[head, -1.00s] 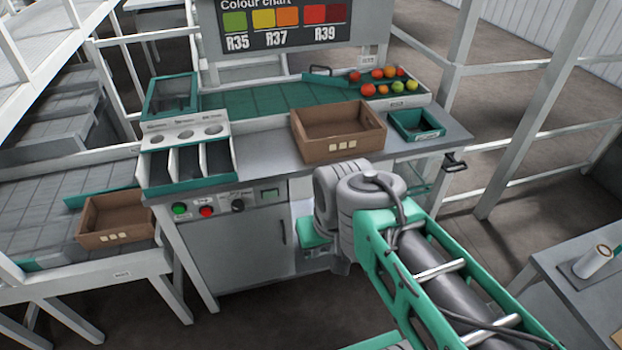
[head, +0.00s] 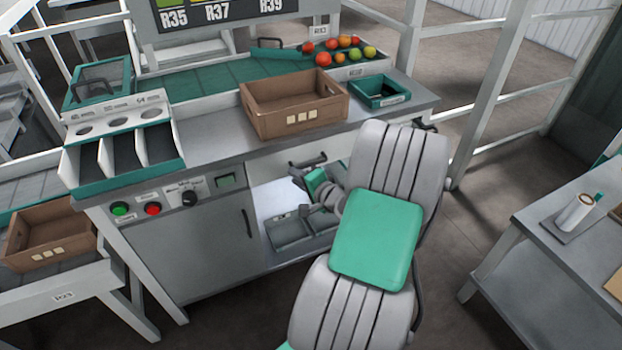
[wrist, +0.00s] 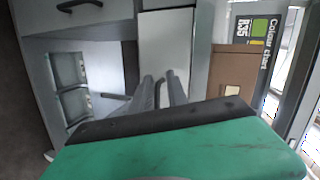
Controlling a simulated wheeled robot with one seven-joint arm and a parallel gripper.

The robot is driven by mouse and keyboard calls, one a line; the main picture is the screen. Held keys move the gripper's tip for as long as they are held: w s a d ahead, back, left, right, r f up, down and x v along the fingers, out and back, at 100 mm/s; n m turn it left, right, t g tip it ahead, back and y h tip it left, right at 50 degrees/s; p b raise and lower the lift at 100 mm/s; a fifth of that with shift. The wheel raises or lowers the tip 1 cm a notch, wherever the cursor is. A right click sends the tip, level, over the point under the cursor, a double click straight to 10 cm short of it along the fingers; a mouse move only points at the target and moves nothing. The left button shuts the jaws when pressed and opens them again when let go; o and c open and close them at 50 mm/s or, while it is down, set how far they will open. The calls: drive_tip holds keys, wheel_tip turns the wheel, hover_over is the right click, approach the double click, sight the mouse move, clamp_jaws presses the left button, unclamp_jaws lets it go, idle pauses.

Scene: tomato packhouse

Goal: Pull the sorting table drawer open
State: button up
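The sorting table (head: 205,140) stands ahead with its grey top. Its pale drawer front (wrist: 165,40) shows in the wrist view and looks flush with the table front. My gripper (wrist: 162,80) is at this handle in the wrist view, one finger on each side of the bar with gaps visible. The fingers look apart, not closed on it.
A brown crate (head: 290,115), a small green bin (head: 380,98) and tomatoes (head: 340,48) are on the table. Below the drawer are grey trays (head: 290,232), beside a cabinet door (head: 190,255). A side table (head: 570,240) stands right; floor between is clear.

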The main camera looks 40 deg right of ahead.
sight(311, 165)
drive_tip(key=s+d+f+m+h, duration=0.2)
drive_tip(key=s+d+m+h, duration=0.15)
drive_tip(key=d, duration=0.25)
drive_tip(key=shift+m+t, duration=0.25)
drive_tip(key=shift+t, duration=0.25)
drive_tip(key=x, duration=0.7)
drive_tip(key=shift+w+d+r, duration=0.25)
drive_tip(key=shift+w+r, duration=0.1)
clamp_jaws()
